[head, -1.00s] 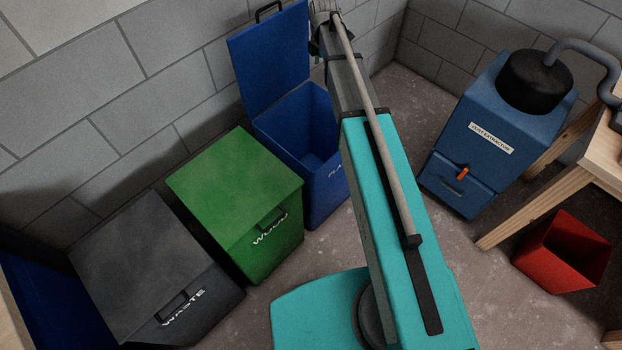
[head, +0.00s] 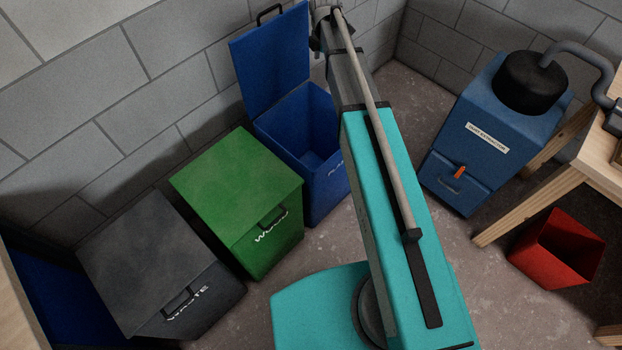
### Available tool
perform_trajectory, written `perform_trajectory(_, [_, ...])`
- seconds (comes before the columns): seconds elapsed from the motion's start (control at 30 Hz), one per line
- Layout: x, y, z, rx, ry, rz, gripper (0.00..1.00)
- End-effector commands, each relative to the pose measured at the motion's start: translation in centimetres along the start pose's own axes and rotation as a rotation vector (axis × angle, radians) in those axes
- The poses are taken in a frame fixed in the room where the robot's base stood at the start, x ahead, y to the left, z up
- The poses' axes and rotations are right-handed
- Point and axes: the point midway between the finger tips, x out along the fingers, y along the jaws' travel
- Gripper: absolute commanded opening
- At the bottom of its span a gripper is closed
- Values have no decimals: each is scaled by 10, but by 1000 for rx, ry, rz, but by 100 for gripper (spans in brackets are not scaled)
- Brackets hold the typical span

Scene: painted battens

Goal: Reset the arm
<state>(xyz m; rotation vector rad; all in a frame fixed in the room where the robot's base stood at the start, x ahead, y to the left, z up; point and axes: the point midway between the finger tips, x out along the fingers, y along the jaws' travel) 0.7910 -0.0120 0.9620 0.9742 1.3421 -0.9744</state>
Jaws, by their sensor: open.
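My arm rises through the middle of the head view, from a teal body at the bottom to a grey link with a joint at the top edge. My gripper is not visible; the far end of the arm runs out of the frame at the top. Nothing held can be seen.
Left: a grey WASTE bin (head: 145,262) and a green WOOD bin (head: 235,185), both lidded. A blue bin (head: 322,195) stands open behind my arm. Right: a blue dust extractor (head: 470,150), a red bin (head: 550,265) and a wooden table (head: 540,205). Floor between is clear.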

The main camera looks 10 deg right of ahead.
Motion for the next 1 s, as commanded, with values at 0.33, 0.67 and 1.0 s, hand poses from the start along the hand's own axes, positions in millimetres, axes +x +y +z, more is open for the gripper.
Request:
perform_trajectory(0.33, [0,0,0,0,0,0,85])
perform_trajectory(0.67, [0,-3,-2,18,0,0,85])
perform_trajectory(1.0, [0,-42,-16,294,0,0,85])
